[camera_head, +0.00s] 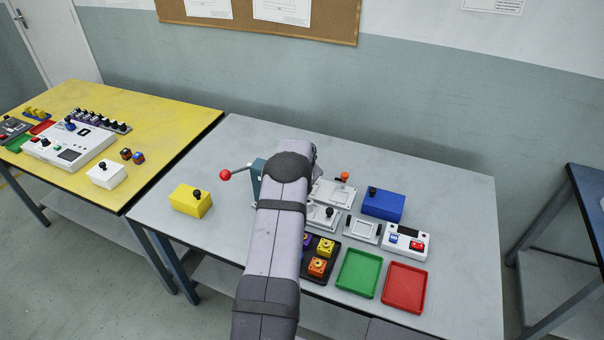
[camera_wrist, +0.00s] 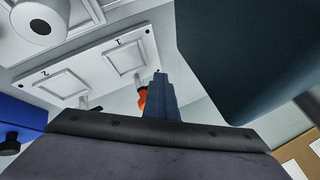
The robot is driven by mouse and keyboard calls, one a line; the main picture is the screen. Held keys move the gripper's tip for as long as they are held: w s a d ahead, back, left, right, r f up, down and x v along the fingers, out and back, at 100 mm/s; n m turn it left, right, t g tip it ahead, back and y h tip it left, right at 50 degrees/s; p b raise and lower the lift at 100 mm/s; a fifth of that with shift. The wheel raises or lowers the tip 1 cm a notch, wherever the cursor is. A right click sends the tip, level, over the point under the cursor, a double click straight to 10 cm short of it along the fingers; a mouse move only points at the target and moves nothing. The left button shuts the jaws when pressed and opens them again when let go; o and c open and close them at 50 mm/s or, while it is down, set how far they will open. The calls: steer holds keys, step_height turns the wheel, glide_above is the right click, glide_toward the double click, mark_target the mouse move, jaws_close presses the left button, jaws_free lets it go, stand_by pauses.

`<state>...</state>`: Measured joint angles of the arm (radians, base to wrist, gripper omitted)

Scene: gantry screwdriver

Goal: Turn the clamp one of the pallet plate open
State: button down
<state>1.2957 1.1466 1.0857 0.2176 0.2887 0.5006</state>
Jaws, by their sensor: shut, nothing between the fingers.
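The pallet plate (camera_wrist: 95,65) is light grey with two square recesses marked 1 and 2. In the head view the plate (camera_head: 338,192) lies right of my arm, partly covered by it. An orange clamp handle (camera_wrist: 142,98) shows at the plate's edge by recess 1, partly hidden behind my gripper; it also shows in the head view (camera_head: 344,176). A second, grey clamp with a dark tip (camera_wrist: 86,103) is at the edge near recess 2. My gripper (camera_wrist: 160,76) is shut and empty, just beside the orange handle; I cannot tell whether they touch. My arm hides it in the head view.
A large dark blue-grey body (camera_wrist: 245,50) stands close on the gripper's right. A red-ball lever (camera_head: 225,175) sticks out left of my arm. A blue box (camera_head: 383,203) with a black knob stands right of the plate. Green (camera_head: 359,272) and red (camera_head: 404,287) trays lie in front.

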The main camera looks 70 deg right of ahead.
steer(key=shift+s+d+r, duration=0.45)
steer(key=shift+s+d, duration=0.05)
steer(key=shift+s+a+r, duration=0.1)
steer(key=shift+a+r, duration=0.1)
steer(key=shift+r, duration=0.1)
steer(key=c, duration=2.5)
jaws_free()
steer(key=a+r+b, duration=0.1)
steer(key=a+r, duration=0.3)
steer(key=shift+s+a+r+b, duration=0.2)
steer(key=shift+a+b, duration=0.1)
steer(key=o, duration=1)
steer(key=shift+s+d+p, duration=0.2)
steer(key=shift+s+p, duration=0.1)
steer(key=shift+c, duration=0.2)
steer(key=s+d+n+t+h+p, duration=0.1)
steer(key=s+d+n+h+p, duration=0.3)
steer(key=s+n+p, duration=0.45)
steer(key=w+a+f+n+t+p, duration=0.25)
steer(key=a+t+p, duration=0.2)
steer(key=p, duration=0.25)
steer(key=shift+n, duration=0.4)
steer(key=shift+r+x, duration=0.15)
steer(key=shift+x, duration=1.45)
steer(key=shift+r+x, duration=0.15)
steer(key=shift+x, duration=1.4)
